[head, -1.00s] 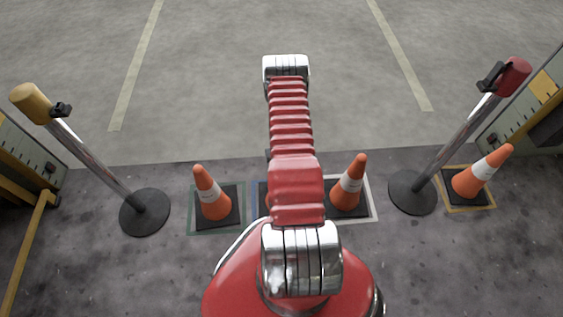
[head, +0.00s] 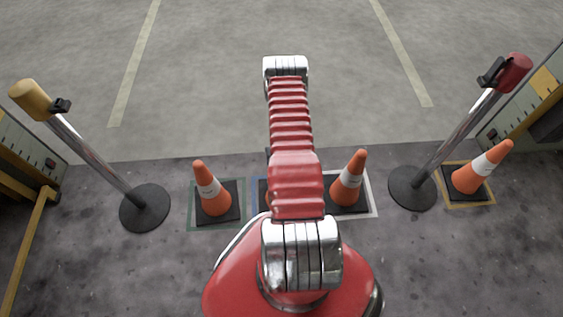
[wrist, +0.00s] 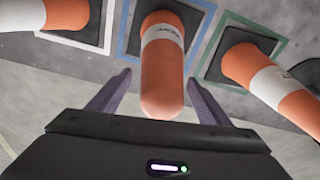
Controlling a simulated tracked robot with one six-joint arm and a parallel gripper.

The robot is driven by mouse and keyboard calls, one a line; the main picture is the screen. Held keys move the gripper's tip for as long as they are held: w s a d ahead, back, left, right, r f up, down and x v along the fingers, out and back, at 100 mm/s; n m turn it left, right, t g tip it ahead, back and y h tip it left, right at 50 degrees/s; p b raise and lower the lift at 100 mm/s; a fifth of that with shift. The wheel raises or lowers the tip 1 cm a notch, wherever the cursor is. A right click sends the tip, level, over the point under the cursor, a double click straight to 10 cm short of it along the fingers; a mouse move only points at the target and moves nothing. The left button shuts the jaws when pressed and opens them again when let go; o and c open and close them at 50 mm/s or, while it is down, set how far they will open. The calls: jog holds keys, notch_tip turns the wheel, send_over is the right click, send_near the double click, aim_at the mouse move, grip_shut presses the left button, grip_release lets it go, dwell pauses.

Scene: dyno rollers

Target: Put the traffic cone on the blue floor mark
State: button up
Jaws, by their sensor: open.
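An orange traffic cone (wrist: 162,65) with a white band and black base stands inside the blue floor mark (wrist: 128,25) in the wrist view. My gripper (wrist: 157,77) is open. Its fingers show on either side of the cone's upper part, with a gap on both sides and no visible contact.
Other cones stand on the green mark (head: 211,190), the white mark (head: 348,180) and the yellow mark (head: 482,167). A yellow-topped post (head: 95,160) stands left, a red-topped post (head: 458,135) right. Rollers or machinery flank both sides. The pale floor beyond is clear.

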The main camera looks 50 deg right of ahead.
jog(key=shift+s+a+r, duration=0.15)
jog(key=shift+s+r, duration=0.05)
jog(key=shift+r, duration=1.8)
jog(key=shift+s+a+r, duration=0.15)
jog(key=shift+r, duration=1.85)
jog(key=shift+s+a+r, duration=0.15)
jog(key=shift+s+r, duration=0.05)
jog(key=shift+r, duration=1.8)
